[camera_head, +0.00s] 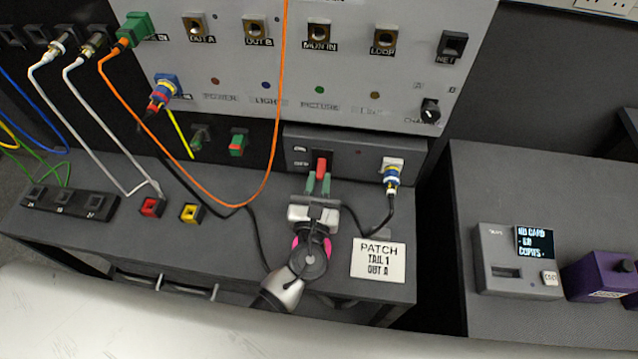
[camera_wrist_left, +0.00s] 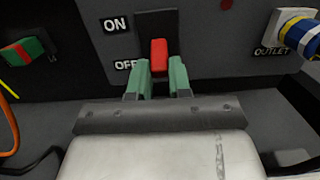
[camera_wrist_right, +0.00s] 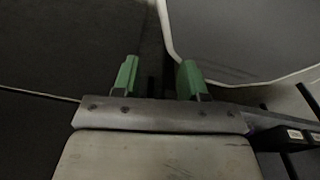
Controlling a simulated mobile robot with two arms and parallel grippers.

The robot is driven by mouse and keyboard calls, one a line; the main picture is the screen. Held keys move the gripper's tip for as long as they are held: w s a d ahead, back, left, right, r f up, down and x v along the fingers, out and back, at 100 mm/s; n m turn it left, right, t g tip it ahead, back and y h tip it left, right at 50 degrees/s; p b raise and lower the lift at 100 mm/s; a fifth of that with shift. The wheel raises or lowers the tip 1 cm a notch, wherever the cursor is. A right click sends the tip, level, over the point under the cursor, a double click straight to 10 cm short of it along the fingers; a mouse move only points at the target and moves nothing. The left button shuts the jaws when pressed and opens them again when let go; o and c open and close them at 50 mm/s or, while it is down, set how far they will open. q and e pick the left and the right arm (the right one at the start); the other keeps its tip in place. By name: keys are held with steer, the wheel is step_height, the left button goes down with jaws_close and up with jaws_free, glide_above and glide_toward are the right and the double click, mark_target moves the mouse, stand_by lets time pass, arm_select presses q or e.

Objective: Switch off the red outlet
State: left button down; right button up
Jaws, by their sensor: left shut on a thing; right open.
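The red switch lever (camera_head: 321,168) is on the front of a low grey box (camera_head: 287,150) under the large panel. In the left wrist view the red lever (camera_wrist_left: 159,55) sits in the lower part of a dark slot, closer to the OFF label (camera_wrist_left: 126,65) than to the ON label (camera_wrist_left: 116,24). My left gripper (camera_head: 319,186) has its green fingertips on both sides of the lever and is shut on it. On the same box, a blue, white and yellow plug (camera_wrist_left: 301,35) is in the socket labelled OUTLET. My right gripper (camera_wrist_right: 158,78) is open and empty, away from the box.
A black cable (camera_head: 378,230) runs from the plug past my left gripper. An orange cable (camera_head: 185,180) loops to the left. A card device (camera_head: 510,265) stands right.

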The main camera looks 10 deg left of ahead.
arm_select(q)
steer(key=c, duration=1)
jaws_free()
steer(key=shift+c, duration=0.2)
steer(key=shift+s, duration=0.1)
steer(key=shift+s+f, duration=0.15)
steer(key=shift+s, duration=0.15)
steer(key=s+b, duration=0.1)
steer(key=s, duration=0.5)
steer(key=s+f+b, duration=0.1)
steer(key=s, duration=0.2)
steer(key=shift+b, duration=0.3)
steer(key=shift+s, duration=0.5)
steer(key=shift+g, duration=0.7)
steer(key=w+p, duration=0.3)
steer(key=p, duration=0.2)
steer(key=w+r+p, duration=0.1)
steer(key=w+p, duration=0.3)
steer(key=p, duration=0.1)
steer(key=w+r+p, duration=0.1)
steer(key=w+p, duration=0.2)
steer(key=p, duration=0.2)
steer(key=shift+w+r, duration=0.1)
steer(key=shift+w, duration=0.3)
